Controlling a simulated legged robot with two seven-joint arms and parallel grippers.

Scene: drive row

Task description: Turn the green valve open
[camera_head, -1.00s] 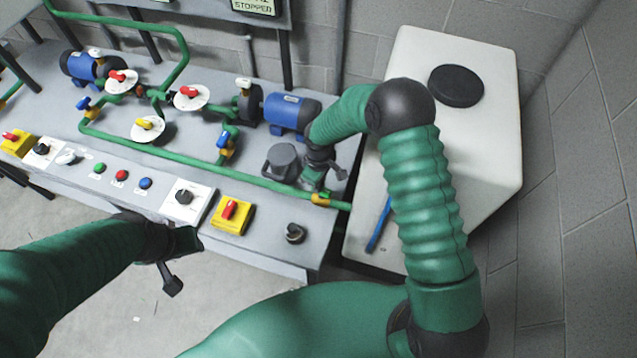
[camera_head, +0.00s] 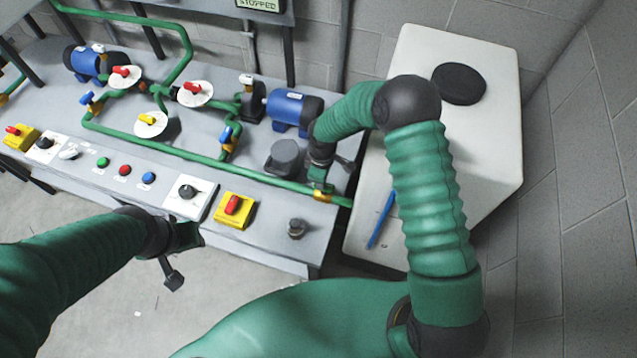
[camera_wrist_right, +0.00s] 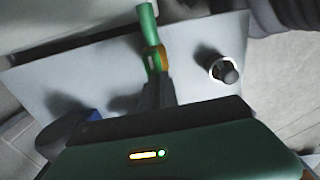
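The green valve (camera_head: 319,180) is a small green handle over a yellow-orange fitting on the green pipe, at the bench's right end in the head view. My right gripper (camera_head: 322,163) is down at this handle and partly covers it. In the right wrist view the green handle (camera_wrist_right: 154,64) and orange fitting stand at the tip of a grey finger shape (camera_wrist_right: 158,95). I cannot tell whether the fingers are closed on the handle. My left gripper (camera_head: 181,255) has its fingers apart and is empty, in front of the bench.
A grey pump-like block (camera_head: 285,157) stands just left of my right gripper. A black knob (camera_head: 296,228) sticks up near the bench's front right; the wrist view shows it too (camera_wrist_right: 222,70). A white tank (camera_head: 452,150) stands right of the bench, with a blue strip (camera_head: 381,220).

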